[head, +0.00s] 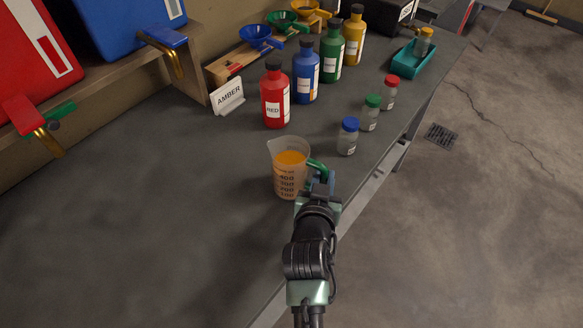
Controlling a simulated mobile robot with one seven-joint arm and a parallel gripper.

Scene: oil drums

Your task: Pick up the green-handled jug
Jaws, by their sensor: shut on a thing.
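The jug (289,172) is a clear measuring jug with dark graduation marks and orange liquid inside. It is upright at the middle of the bench, and I cannot tell whether its base touches the bench top. Its green handle (317,164) is on the right side. My gripper (321,178) is at the handle and shut on it, with the arm coming up from the bottom of the view. The fingertips are partly hidden by the wrist.
Red (275,97), blue (305,72), green (332,52) and yellow (354,36) bottles stand behind the jug. Small capped jars, the nearest blue-capped (347,136), stand along the right edge. An AMBER sign (228,96) is behind left. The bench (130,215) is clear at left.

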